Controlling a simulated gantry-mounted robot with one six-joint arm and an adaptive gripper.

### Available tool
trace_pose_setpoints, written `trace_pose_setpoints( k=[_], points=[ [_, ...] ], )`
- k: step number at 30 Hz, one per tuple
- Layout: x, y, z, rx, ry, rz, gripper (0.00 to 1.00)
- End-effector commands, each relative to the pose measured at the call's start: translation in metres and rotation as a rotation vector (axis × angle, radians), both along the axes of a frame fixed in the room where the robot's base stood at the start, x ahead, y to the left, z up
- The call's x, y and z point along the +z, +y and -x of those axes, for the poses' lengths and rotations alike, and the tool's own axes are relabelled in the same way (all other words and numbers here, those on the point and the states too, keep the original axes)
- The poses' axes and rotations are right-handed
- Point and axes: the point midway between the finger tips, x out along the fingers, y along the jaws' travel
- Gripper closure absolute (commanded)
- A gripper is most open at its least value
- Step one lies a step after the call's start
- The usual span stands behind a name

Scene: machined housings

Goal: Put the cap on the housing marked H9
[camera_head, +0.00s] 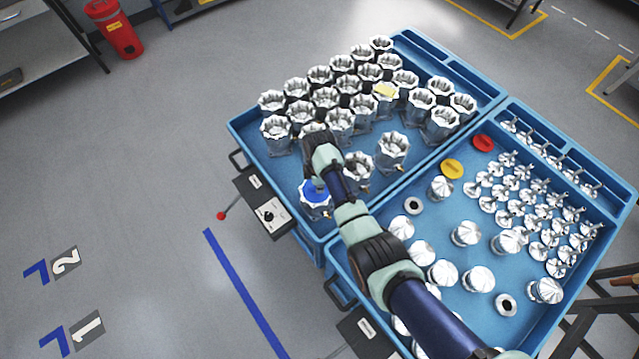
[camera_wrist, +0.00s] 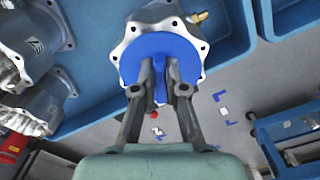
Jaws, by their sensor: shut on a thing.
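A blue cap (camera_head: 315,191) covers the top of a silver housing (camera_head: 317,211) at the near corner of the left blue tray. My gripper (camera_head: 319,182) is shut on the cap's raised middle rib. In the wrist view the blue cap (camera_wrist: 132,66) lies over the opening of the housing (camera_wrist: 128,35), with the holed flange showing around it. I cannot tell whether the cap is fully seated or slightly above. No H9 marking is legible. A yellow cap (camera_head: 386,90) is on another housing further back.
Several open housings (camera_head: 340,124) stand close behind in the left tray (camera_head: 239,131). The right tray (camera_head: 540,337) holds a red cap (camera_head: 484,143), a yellow cap (camera_head: 452,168) and many silver parts. My arm passes over it. Floor lies open at left.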

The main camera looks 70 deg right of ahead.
Motion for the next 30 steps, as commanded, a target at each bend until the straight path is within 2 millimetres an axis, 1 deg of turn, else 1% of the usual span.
trace_pose_setpoints(
  k=[7, 8, 12, 13, 20, 23, 26, 30],
  points=[
    [0.000, 0.000, 0.000, 0.000, 0.000, 0.000, 1.00],
    [0.000, 0.000, 0.000, 0.000, 0.000, 0.000, 0.87],
    [0.000, 0.000, 0.000, 0.000, 0.000, 0.000, 0.64],
    [0.000, 0.000, 0.000, 0.000, 0.000, 0.000, 0.60],
    [0.000, 0.000, 0.000, 0.000, 0.000, 0.000, 0.60],
    [0.003, 0.000, 0.000, 0.000, -0.001, 0.002, 0.60],
    [0.017, -0.001, -0.001, 0.000, -0.003, 0.003, 0.60],
    [0.051, -0.001, -0.001, 0.000, -0.003, 0.004, 0.60]
  ],
)
